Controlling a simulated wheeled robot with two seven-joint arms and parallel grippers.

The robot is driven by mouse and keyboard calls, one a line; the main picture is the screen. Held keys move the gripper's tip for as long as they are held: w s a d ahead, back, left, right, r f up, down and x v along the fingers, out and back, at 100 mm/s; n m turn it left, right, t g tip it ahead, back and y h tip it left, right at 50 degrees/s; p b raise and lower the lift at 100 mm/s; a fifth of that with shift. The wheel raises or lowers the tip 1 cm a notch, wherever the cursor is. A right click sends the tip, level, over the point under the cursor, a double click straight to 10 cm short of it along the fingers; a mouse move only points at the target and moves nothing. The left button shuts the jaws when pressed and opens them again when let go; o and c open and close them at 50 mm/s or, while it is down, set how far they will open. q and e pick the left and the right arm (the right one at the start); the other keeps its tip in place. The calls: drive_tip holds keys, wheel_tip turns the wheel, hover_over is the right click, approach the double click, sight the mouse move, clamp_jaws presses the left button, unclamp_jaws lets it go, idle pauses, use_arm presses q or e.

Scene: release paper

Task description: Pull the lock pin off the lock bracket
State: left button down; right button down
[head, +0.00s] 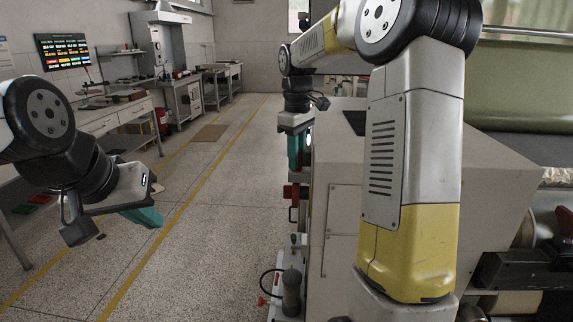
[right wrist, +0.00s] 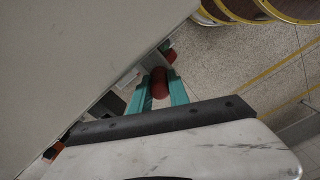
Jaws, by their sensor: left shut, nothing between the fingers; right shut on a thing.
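My right gripper (right wrist: 159,92) has teal fingers shut on a red cylindrical piece, which looks like the lock pin (right wrist: 159,80), in the right wrist view. A pale bracket-like part (right wrist: 153,60) beside the machine's panel lies just beyond the pin; it may be the lock bracket. I cannot tell whether the pin still touches it. In the head view my right gripper (head: 294,160) points down beside the machine, partly hidden by its edge, and the pin cannot be made out there. My left gripper (head: 150,217) is shut and empty over the floor at left.
The large grey machine (head: 335,205) fills the right side, close to my right gripper. A red block (head: 291,192) and a dark cylinder (head: 291,292) sit along its left side. Workbenches (head: 100,120) line the left wall. The speckled floor (head: 210,215) between is open.

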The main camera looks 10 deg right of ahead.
drive_tip(key=shift+r, duration=3.15)
